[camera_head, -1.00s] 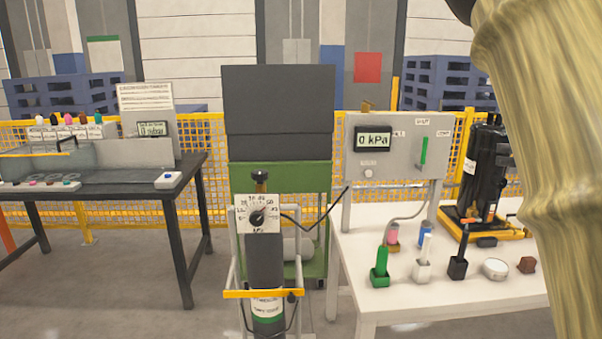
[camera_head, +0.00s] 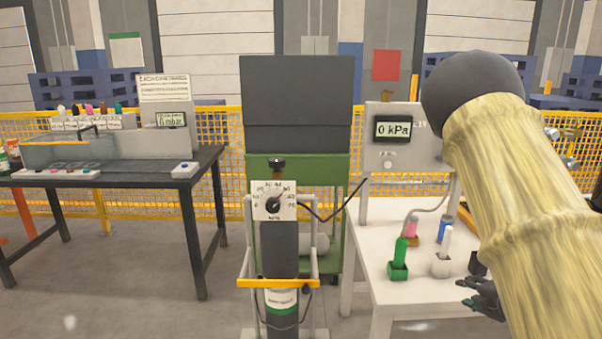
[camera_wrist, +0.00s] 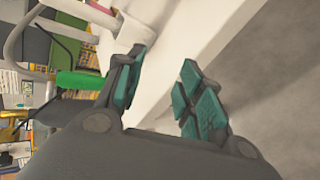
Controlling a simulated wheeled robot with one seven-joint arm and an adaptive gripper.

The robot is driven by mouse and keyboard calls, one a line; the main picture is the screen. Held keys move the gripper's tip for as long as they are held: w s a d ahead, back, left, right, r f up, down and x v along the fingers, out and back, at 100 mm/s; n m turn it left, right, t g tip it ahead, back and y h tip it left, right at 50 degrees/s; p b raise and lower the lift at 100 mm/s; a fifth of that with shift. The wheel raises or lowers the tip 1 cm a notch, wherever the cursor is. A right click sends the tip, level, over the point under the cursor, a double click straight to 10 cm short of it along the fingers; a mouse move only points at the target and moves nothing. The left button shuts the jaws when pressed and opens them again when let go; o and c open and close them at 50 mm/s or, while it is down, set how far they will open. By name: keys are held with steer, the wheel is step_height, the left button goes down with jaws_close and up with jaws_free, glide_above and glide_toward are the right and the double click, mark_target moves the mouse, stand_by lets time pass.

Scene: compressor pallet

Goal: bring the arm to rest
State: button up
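My arm, in a pale tan sleeve, crosses the right side of the head view. My gripper (camera_head: 483,297) shows at its lower end, by the front edge of the white table (camera_head: 385,285). In the wrist view my gripper (camera_wrist: 163,85) has its two teal-padded fingers apart, with nothing between them. Past the fingers lie the white table's edge and bare grey floor. The green-handled item (camera_head: 399,262) stands on the table left of my gripper, apart from it. My arm hides much of the table's right side.
A gas cylinder (camera_head: 280,245) with a dial stands on a trolley in the middle. The grey panel (camera_head: 410,155) reads 0 kPa. A white-handled item (camera_head: 442,258) stands near my gripper. A dark bench (camera_head: 205,170) is at left. Floor between bench and cylinder is clear.

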steer(key=s+a+f+m+g+b, duration=0.1)
steer(key=s+a+f+m+g, duration=0.2)
steer(key=f, duration=0.6)
steer(key=s+a+f+m+b, duration=0.1)
steer(key=s+a+f+m, duration=0.25)
steer(key=s+f, duration=0.4)
steer(key=s+a+f+m+g+b, duration=0.1)
steer(key=s+a+f+m+g, duration=0.2)
steer(key=s+a+f+m, duration=0.5)
steer(key=s+a+f+m+g+b, duration=0.2)
steer(key=s+a+f+m+g, duration=0.1)
steer(key=s+f, duration=0.95)
steer(key=s+a+f+m+g, duration=0.3)
steer(key=s+a+m, duration=0.25)
steer(key=s, duration=0.65)
step_height(320, 180, up, 18)
steer(key=n+p, duration=0.1)
steer(key=p, duration=1.6)
steer(key=shift+w+f, duration=0.15)
steer(key=shift+w, duration=0.3)
